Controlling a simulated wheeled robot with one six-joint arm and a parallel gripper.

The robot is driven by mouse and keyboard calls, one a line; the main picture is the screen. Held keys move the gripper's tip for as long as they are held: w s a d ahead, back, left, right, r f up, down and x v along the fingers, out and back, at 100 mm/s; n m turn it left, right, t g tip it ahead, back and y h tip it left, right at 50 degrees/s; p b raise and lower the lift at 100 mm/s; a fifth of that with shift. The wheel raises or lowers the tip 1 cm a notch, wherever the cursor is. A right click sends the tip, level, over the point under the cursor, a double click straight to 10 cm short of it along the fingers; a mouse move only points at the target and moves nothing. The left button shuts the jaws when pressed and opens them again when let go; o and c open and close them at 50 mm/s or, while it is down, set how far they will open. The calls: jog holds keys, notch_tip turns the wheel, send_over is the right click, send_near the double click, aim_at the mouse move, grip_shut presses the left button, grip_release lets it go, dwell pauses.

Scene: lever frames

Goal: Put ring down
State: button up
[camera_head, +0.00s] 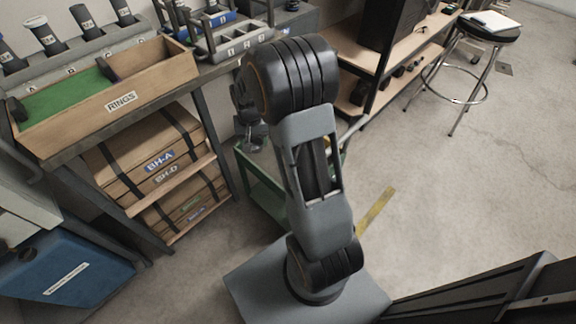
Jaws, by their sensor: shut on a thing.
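My arm rises from its grey base and bends over at the top. My gripper (254,136) shows only in part, small and dark, left of the upper arm and above a green cart (268,186). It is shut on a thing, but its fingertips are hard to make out. I cannot tell a ring apart there. A wooden tray labelled RINGS (122,101), with a green lining, stands on the bench at the left. A dark piece (107,70) stands at its back wall, and another dark piece (16,111) is at its left end. My gripper is right of the tray, apart from it.
A rack with several dark cylinders (45,37) stands behind the tray. A grey stand (235,38) is on the bench further right. Wooden cases (150,160) fill the shelves below. A blue case (62,268) is at lower left. A stool (488,30) stands at upper right.

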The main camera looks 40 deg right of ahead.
jog(key=shift+m, duration=0.9)
jog(key=s+f+b, duration=0.1)
jog(key=s+f, duration=0.1)
jog(key=s+d+f+b, duration=0.1)
jog(key=s+f, duration=0.3)
jog(key=f, duration=0.1)
jog(key=shift+d+f+b, duration=0.1)
jog(key=shift+d+b, duration=0.2)
jog(key=shift+b, duration=0.1)
jog(key=w+d+f+b, duration=0.1)
jog(key=w+d+f, duration=0.1)
jog(key=d, duration=0.1)
jog(key=w+d+f+b, duration=0.2)
jog(key=d+f, duration=0.1)
jog(key=w+d+f+b, duration=0.1)
jog(key=w+d+f, duration=0.1)
jog(key=d+f, duration=0.1)
jog(key=shift+w+d+b, duration=0.35)
jog(key=shift+w+d+f, duration=0.35)
jog(key=shift+d+f, duration=0.1)
jog(key=shift+f, duration=0.25)
jog(key=shift+w+d+f+b, duration=0.1)
jog(key=shift+f+b, duration=0.55)
jog(key=shift+f, duration=0.2)
jog(key=shift+w+d+f+b, duration=0.1)
jog(key=shift+f+b, duration=0.5)
jog(key=shift+f, duration=0.25)
jog(key=shift+f, duration=0.15)
jog(key=o, duration=1)
jog(key=shift+o, duration=0.2)
